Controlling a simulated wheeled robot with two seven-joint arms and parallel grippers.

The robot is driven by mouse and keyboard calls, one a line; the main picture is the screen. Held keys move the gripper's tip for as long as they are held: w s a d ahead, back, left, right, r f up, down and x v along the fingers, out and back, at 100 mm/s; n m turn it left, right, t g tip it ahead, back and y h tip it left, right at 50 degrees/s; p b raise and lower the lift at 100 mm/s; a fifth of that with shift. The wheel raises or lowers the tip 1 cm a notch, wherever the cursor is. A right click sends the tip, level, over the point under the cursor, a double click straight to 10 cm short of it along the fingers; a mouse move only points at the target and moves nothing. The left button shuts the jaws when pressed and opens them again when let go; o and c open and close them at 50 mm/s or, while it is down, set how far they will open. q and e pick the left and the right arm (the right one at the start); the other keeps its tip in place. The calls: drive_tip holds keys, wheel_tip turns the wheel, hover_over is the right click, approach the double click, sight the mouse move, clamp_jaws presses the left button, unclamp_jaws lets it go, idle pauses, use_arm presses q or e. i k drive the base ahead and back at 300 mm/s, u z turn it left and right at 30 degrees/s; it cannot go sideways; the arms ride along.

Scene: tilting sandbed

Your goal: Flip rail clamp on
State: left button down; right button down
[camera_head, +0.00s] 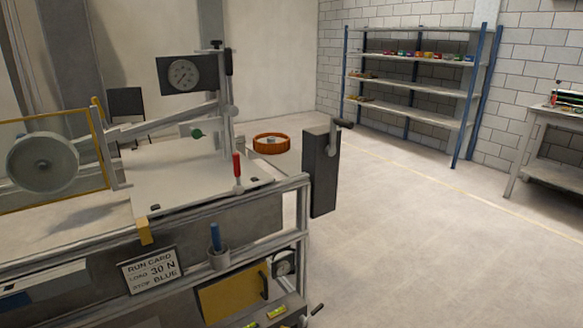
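A red-handled lever (237,166) stands upright near the front right corner of the pale bed plate (180,181); it looks like a clamp handle, but I cannot tell for sure that it is the rail clamp. A yellow block (145,231) sits on the front edge of the rig, by the grey frame rail (262,198). Neither of my grippers shows in the head view.
A grey wheel (43,162) in a yellow frame is at left. A dial gauge (183,75) stands above the bed. A grey box with a crank (320,172) is at the right end. A run card (151,270) reads 30 N, blue. Floor at right is clear.

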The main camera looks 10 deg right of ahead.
sight(239, 188)
drive_tip(key=z, duration=0.1)
drive_tip(key=i, duration=1)
drive_tip(key=u, duration=0.8)
